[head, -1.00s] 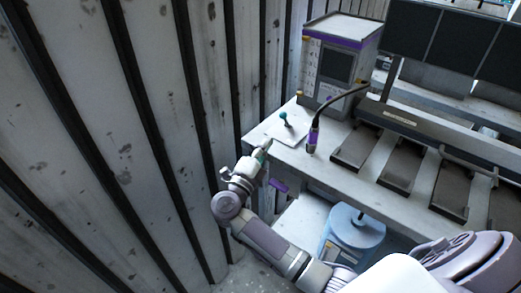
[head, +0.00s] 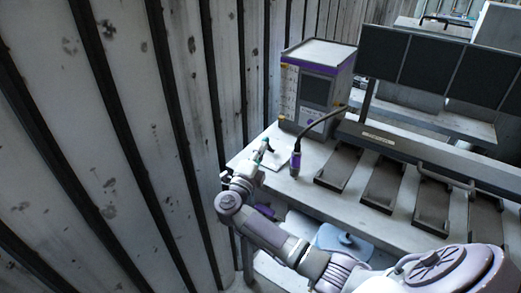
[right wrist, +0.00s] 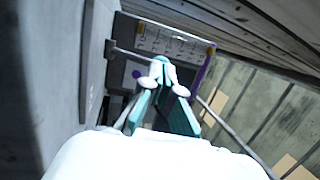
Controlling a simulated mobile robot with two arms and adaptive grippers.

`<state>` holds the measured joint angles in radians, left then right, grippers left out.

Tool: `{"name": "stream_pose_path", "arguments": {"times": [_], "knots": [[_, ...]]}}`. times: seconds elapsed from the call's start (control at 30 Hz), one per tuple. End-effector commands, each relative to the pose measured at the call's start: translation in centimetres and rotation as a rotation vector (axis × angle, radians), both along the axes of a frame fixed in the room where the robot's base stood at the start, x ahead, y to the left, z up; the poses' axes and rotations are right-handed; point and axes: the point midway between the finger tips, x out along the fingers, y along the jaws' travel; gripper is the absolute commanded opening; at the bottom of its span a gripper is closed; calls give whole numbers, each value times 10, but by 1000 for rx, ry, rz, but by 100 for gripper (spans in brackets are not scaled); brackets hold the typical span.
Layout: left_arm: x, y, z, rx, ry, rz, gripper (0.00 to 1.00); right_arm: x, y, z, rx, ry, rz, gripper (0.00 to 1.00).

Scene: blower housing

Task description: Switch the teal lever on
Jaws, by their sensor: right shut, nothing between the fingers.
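The teal lever (head: 267,144) stands on a white plate (head: 274,161) at the near left corner of the workbench in the head view. My right gripper (head: 260,157) is at the lever, its tips just below the knob in the picture; I cannot tell whether they touch it. In the right wrist view the gripper (right wrist: 164,72) is shut with teal-sided fingers, nothing visible between them. The lever is not clearly told apart from the teal fingers there. My left gripper is not in view.
A grey box with a purple band (head: 318,82) stands behind the plate. A purple-handled tool with a curved black cable (head: 296,160) stands right of the plate. Several dark trays (head: 337,167) lie farther right. A ribbed wall (head: 120,130) runs close on the left.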

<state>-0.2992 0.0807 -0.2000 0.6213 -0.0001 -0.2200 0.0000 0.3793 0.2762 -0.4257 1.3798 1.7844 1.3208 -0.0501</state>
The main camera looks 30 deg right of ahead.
Motion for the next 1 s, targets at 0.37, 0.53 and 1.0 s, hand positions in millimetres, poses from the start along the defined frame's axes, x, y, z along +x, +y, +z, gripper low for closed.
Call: {"name": "stream_pose_path", "arguments": {"times": [0.37,0.53,1.0], "knots": [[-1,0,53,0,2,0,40,3,-8,21,146,59,-3,0],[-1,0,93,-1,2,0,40,6,-17,31,280,114,-3,0],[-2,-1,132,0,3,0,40,21,-51,36,380,157,-2,0]]}}
